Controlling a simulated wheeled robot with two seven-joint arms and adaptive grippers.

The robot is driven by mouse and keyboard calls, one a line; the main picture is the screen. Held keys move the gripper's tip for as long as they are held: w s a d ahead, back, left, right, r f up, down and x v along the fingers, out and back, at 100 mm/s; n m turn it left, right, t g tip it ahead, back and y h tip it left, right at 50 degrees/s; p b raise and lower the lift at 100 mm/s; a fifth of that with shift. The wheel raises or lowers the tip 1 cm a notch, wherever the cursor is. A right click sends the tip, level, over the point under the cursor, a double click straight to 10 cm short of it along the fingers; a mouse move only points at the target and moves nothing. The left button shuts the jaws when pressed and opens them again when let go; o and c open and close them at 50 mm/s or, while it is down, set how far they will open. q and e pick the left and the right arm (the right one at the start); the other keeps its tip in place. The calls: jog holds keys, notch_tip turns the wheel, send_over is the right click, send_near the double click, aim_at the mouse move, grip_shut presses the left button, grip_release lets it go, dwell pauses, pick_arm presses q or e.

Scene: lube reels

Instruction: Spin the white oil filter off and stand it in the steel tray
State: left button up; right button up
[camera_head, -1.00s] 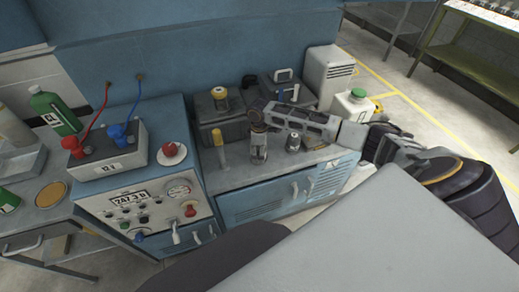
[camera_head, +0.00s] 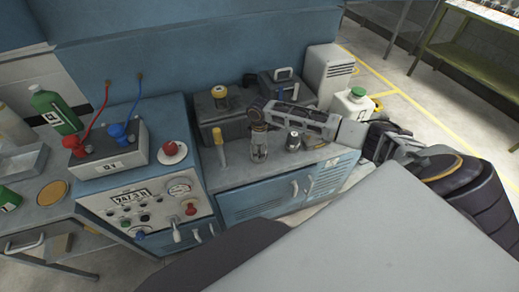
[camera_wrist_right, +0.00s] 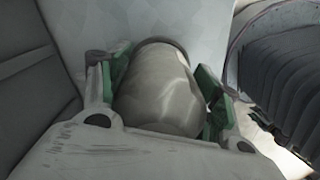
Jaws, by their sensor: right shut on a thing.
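The white oil filter (camera_head: 351,132) lies roughly level at the right end of a slotted grey bracket (camera_head: 303,120) over the blue cabinet. It appears to touch the bracket. My right gripper (camera_head: 374,142) comes from the right and is shut on the filter. In the right wrist view the filter (camera_wrist_right: 158,92) sits between the green-padded fingers, with a dark ring at its far end. The threads are hidden. The steel tray (camera_head: 40,153) stands at the far left on the grey bench. My left gripper is out of view.
A jug with a green cap (camera_head: 354,103) stands just behind the filter. A glass jar (camera_head: 259,147) and a small metal part (camera_head: 293,141) stand below the bracket. A control console (camera_head: 150,205) lies between the cabinet and the tray's bench. A green bottle (camera_head: 55,110) stands behind the tray.

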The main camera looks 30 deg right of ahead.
jog(key=shift+n, duration=0.6)
jog(key=shift+n+p, duration=0.65)
jog(key=shift+n, duration=0.65)
jog(key=shift+f+n, duration=0.1)
jog(key=shift+n, duration=0.2)
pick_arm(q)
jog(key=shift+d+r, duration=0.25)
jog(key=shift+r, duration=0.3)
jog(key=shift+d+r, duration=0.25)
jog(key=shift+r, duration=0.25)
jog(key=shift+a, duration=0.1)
